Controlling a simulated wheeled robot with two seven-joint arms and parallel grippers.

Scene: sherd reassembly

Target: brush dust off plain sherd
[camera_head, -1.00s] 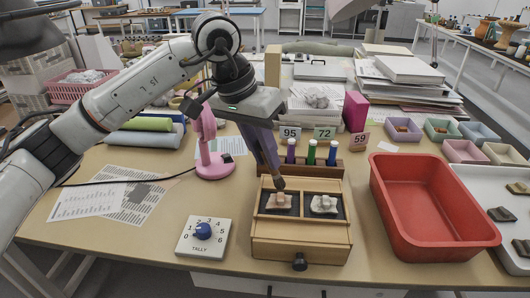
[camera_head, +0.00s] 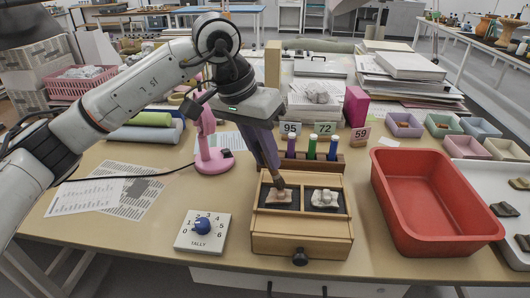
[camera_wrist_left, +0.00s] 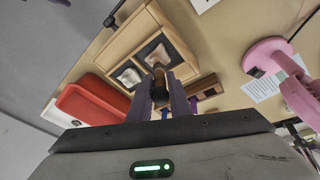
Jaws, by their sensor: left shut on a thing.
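My left gripper (camera_head: 266,152) is shut on a dark brush (camera_head: 279,183) that points down, slightly tilted. The brush also shows between the fingers in the left wrist view (camera_wrist_left: 159,82). Its tip is at the back edge of a pale, brownish sherd (camera_head: 278,197) in the left compartment of a wooden box (camera_head: 301,227); I cannot tell if it touches. A whiter, lumpy sherd (camera_head: 324,199) lies in the right compartment, and shows in the left wrist view (camera_wrist_left: 130,77). Dust is too small to make out. My right gripper is not in view.
A tally board (camera_head: 203,231) with a blue knob stands left of the box. A rack (camera_head: 312,166) of coloured tubes is behind it, a red tray (camera_head: 433,205) to its right. A pink lamp (camera_head: 213,160) stands near my left arm. Bare table lies front left.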

